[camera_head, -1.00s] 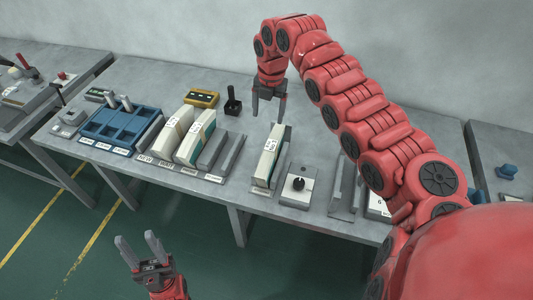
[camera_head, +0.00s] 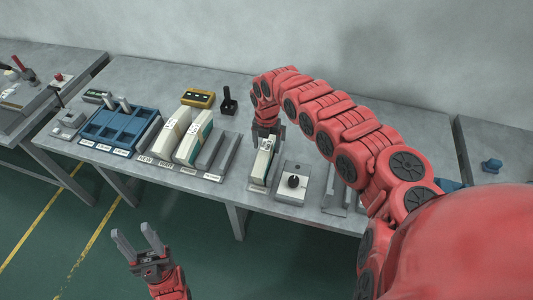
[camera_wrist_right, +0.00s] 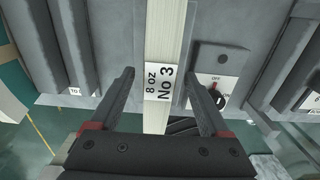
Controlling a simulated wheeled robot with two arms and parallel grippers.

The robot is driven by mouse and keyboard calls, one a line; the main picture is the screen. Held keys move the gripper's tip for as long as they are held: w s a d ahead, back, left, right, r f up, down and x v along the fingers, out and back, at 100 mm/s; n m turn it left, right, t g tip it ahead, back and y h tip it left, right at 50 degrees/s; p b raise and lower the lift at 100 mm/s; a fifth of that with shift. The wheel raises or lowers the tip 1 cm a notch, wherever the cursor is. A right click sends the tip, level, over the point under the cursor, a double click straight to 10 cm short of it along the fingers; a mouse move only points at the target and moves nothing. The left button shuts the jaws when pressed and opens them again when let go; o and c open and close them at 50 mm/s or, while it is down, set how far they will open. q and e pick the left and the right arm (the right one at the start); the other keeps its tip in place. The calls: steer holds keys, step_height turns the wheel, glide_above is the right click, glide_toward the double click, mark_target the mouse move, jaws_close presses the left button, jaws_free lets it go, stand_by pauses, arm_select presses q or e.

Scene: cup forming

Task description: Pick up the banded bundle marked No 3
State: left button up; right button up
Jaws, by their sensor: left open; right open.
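The banded bundle marked No 3 (camera_head: 264,158) stands upright in a grey holder near the table's front edge in the head view. In the right wrist view the bundle (camera_wrist_right: 165,50) runs up the middle, and its white label (camera_wrist_right: 158,82) reads "8 oz No 3". My right gripper (camera_head: 264,135) is above the bundle. In the right wrist view its open fingers (camera_wrist_right: 160,85) are on either side of the bundle, with gaps visible. My left gripper (camera_head: 138,240) is open and empty, low in front of the table.
To the right of the bundle is a box with a black knob (camera_head: 293,181). To the left are empty grey slots (camera_head: 217,152), two white bundles (camera_head: 190,137) and a blue tray (camera_head: 118,130). A black cup-like item (camera_head: 229,101) and a yellow device (camera_head: 197,98) stand behind.

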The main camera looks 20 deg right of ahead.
step_height(320, 180, down, 3)
steer(key=shift+a+f+p, duration=0.15)
steer(key=shift+p, duration=0.3)
steer(key=shift+f, duration=0.35)
jaws_close()
stand_by(0.9)
